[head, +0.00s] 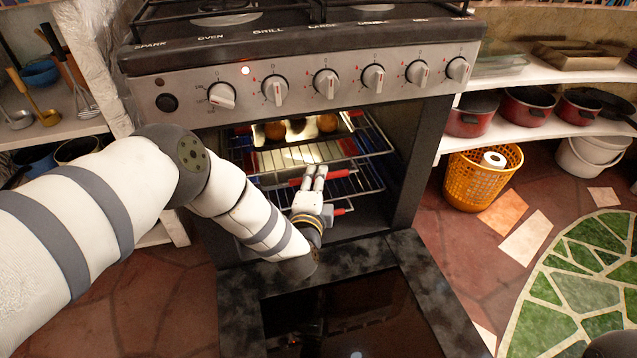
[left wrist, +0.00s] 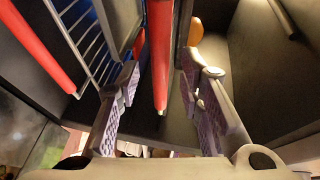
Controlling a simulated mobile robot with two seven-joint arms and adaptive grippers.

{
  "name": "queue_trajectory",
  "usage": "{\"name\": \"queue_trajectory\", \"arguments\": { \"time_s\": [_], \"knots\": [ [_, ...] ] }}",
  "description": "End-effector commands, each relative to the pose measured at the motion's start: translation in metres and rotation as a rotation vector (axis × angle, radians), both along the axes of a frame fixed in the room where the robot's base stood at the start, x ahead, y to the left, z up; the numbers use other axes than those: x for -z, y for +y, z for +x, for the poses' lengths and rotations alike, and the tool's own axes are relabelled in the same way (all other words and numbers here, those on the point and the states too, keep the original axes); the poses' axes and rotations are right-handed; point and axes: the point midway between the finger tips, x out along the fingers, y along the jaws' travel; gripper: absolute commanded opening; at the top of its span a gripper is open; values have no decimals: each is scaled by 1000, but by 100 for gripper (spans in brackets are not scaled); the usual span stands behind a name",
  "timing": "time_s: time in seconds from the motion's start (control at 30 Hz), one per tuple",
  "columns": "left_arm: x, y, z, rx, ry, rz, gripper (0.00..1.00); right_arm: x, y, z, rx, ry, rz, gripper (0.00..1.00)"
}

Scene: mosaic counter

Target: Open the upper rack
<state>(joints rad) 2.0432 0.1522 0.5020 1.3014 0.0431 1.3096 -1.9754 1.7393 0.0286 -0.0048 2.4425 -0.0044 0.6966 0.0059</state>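The oven (head: 400,215) stands open with its door (head: 420,285) folded down. The upper rack (head: 375,140) is a wire shelf inside the oven. A tray (head: 345,128) with round orange food rests on it. A lower rack (head: 368,182) lies below. My left gripper (head: 314,172) reaches into the oven mouth, at a red bar (head: 295,182) that appears to be the upper rack's handle. In the left wrist view the gripper's fingers (left wrist: 160,95) are apart, with the red bar (left wrist: 161,55) between them; contact is not visible. My right gripper is not in view.
A second red bar (head: 343,211) sits lower, close to my left gripper; one also shows in the left wrist view (left wrist: 38,42). Knobs (head: 326,83) line the front above the opening. An orange basket (head: 482,178) stands at right. Floor beside it is partly clear.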

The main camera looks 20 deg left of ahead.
Motion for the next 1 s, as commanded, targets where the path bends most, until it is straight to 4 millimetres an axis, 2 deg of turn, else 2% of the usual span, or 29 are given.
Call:
{"name": "queue_trajectory", "arguments": {
  "time_s": [0.03,0.17,0.43,0.57,0.6,1.0],
  "knots": [
    [5,2,7,-2,0,0,34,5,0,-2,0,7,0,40],
    [5,4,19,0,1,-1,34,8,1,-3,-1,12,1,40],
    [3,4,21,1,0,0,34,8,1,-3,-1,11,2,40],
    [3,4,21,1,0,0,4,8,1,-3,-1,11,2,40],
    [3,4,21,1,0,0,0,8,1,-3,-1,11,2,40],
    [3,1,17,3,1,1,0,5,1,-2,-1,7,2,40]
  ]
}}
